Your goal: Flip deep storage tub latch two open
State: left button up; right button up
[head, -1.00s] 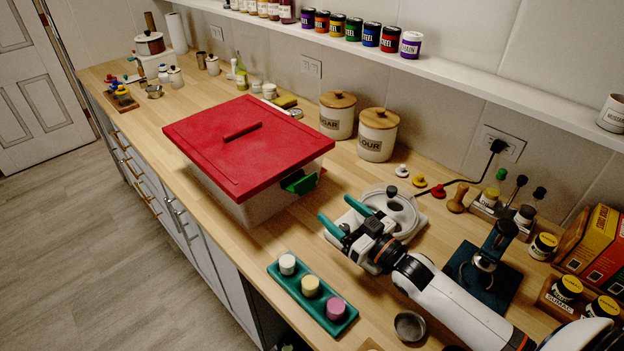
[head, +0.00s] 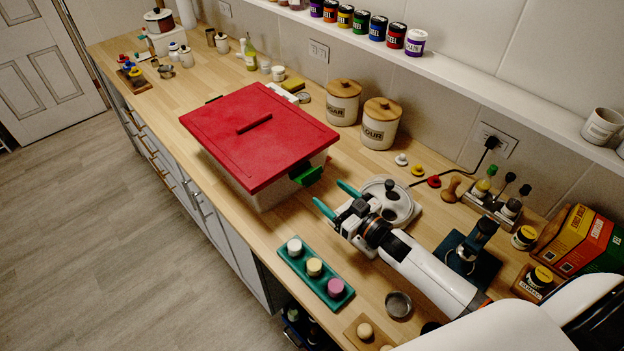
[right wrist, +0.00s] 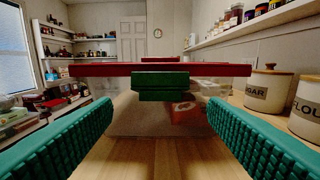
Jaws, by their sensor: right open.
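The deep storage tub (head: 262,196) stands on the wooden counter, with pale see-through walls and a red lid (head: 250,140) with a bar handle. A green latch (head: 307,175) sits on its near right side and sticks outward below the lid rim. In the right wrist view the green latch (right wrist: 161,85) is straight ahead, just under the lid edge. My right gripper (head: 332,196) is open, its two teal fingers pointing at the latch with a short gap between. The fingers (right wrist: 160,140) are empty in the right wrist view. My left gripper is not in view.
A teal tray (head: 315,277) with several coloured pots lies in front of my right gripper. A white lidded appliance (head: 393,203) stands just behind it. Flour (head: 380,125) and sugar (head: 343,103) canisters stand behind the tub. The counter between gripper and tub is clear.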

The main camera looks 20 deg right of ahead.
aim_at(314, 180)
jog(key=b+x, duration=0.2)
jog(key=x, duration=0.4)
jog(key=shift+w+f, duration=0.15)
jog(key=shift+w, duration=0.2)
jog(key=shift+x, duration=0.75)
jog(key=c, duration=0.6)
jog(key=f+b, duration=0.1)
jog(key=b, duration=0.3)
jog(key=shift+s+t, duration=0.1)
jog(key=shift+t, duration=0.3)
jog(key=shift+r+b, duration=0.1)
jog(key=shift+b, duration=0.2)
jog(key=shift+r, duration=0.2)
